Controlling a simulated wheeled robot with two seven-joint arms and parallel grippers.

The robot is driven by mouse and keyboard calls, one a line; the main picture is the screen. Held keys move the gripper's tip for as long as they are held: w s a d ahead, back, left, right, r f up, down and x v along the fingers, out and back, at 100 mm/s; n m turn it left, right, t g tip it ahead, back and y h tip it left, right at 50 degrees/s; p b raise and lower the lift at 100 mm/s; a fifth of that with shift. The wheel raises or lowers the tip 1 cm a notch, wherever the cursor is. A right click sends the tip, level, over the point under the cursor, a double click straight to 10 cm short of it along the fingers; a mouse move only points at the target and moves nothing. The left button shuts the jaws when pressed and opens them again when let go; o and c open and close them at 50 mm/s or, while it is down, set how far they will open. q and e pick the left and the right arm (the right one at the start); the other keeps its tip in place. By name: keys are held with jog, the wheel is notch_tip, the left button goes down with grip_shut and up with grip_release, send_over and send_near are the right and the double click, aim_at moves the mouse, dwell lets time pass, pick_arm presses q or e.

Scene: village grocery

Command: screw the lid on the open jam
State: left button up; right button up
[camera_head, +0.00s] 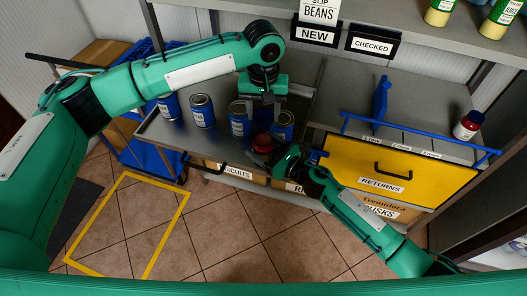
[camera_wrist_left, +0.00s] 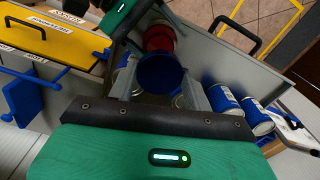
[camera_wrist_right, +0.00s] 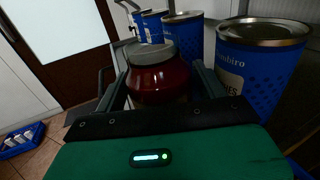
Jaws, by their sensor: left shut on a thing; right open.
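The red jam jar (camera_head: 263,143) is at the front edge of the grey counter. It shows in the right wrist view (camera_wrist_right: 158,82) with a greyish top, its base hidden. My right gripper (camera_head: 288,158) is open, its fingers on either side of the jar. My left gripper (camera_head: 266,96) points down above the counter, behind the jar. It is shut on a round blue thing, apparently the lid (camera_wrist_left: 160,73), seen in the left wrist view.
Blue cans (camera_head: 202,110) stand in a row left of the jar, and one (camera_head: 283,125) stands close to its right. A yellow returns drawer (camera_head: 385,168) is at right, with another red jar (camera_head: 467,125) above it. Floor in front is clear.

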jog(key=c, duration=1.1)
pick_arm(q)
send_over(264, 138)
jog(key=shift+w+f, duration=0.1)
jog(key=shift+f, duration=2.35)
pick_arm(e)
jog(key=shift+c, duration=0.2)
pick_arm(q)
jog(key=shift+f, duration=0.1)
jog(key=shift+f, duration=0.8)
jog(key=shift+f, duration=0.6)
